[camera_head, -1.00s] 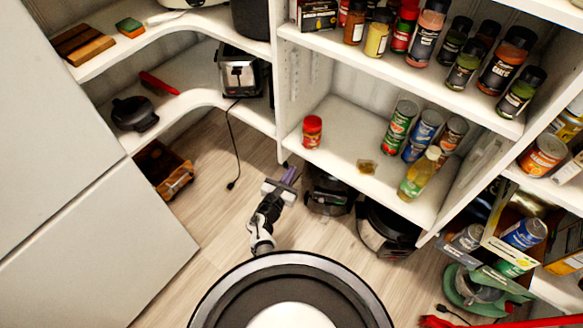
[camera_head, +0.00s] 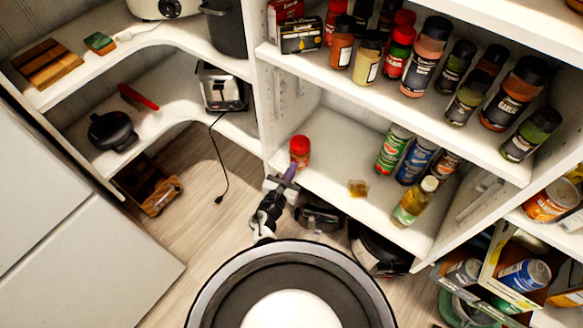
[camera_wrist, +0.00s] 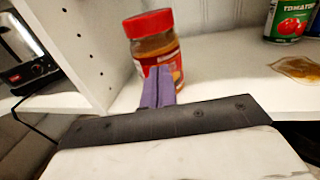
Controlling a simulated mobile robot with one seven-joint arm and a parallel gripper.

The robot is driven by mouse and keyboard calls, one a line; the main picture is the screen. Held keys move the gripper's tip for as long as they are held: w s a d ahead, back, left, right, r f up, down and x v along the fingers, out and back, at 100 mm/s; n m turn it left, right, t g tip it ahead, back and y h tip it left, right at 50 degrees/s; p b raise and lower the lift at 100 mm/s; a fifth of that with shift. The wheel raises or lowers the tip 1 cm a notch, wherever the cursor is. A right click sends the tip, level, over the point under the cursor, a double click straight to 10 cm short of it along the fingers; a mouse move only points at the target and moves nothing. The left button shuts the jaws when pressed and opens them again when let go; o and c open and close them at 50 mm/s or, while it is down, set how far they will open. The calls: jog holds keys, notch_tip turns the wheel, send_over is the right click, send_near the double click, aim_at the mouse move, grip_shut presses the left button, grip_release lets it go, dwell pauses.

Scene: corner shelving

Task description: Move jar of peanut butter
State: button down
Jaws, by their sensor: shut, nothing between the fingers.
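The jar of peanut butter (camera_head: 300,151) has a red lid and a red label. It stands upright on the white lower shelf (camera_head: 335,184), near the shelf's left side panel. In the wrist view the jar (camera_wrist: 153,40) is straight ahead, just beyond the fingers, which cover part of its lower front. My gripper (camera_head: 290,172) is at the shelf's front edge, just in front of the jar. Its purple fingers (camera_wrist: 158,88) are shut together with nothing between them. I cannot tell whether the fingertips touch the jar.
An amber puddle-like patch (camera_head: 358,188) lies on the shelf right of the jar. Several cans (camera_head: 393,150) and a yellow bottle (camera_head: 414,201) stand further right. The upper shelf (camera_head: 340,70) with spice jars overhangs. Black appliances (camera_head: 318,214) sit below. A toaster (camera_head: 222,87) is left, beyond the side panel.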

jog(key=shift+w+d, duration=0.1)
jog(key=shift+w, duration=0.15)
jog(key=shift+b+x, duration=0.55)
jog(key=shift+x, duration=0.85)
